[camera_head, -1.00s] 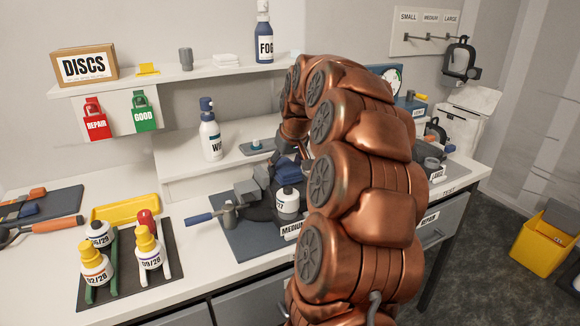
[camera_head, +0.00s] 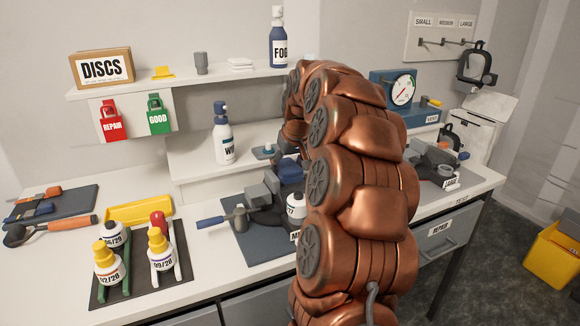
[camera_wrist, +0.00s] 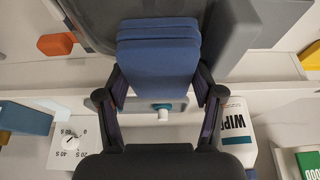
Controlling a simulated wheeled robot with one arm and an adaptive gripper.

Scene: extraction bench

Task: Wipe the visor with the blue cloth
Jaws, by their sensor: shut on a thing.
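My gripper (camera_wrist: 160,82) is shut on a folded blue cloth (camera_wrist: 158,55), gripped at its sides between the two fingers. In the head view the cloth (camera_head: 291,172) shows just left of my arm, above the medium work mat (camera_head: 258,246). A dark mask with a smooth visor (camera_head: 266,214) lies on this mat beside a grey block. In the wrist view the dark visor surface (camera_wrist: 92,30) lies beyond the cloth and is partly hidden by it. I cannot tell whether cloth and visor touch. My arm hides the mat's right part.
A spray bottle (camera_head: 224,138) stands behind on the low shelf. Several dated bottles fill a dark tray (camera_head: 182,270) at left. A gauge (camera_head: 403,90) stands at right.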

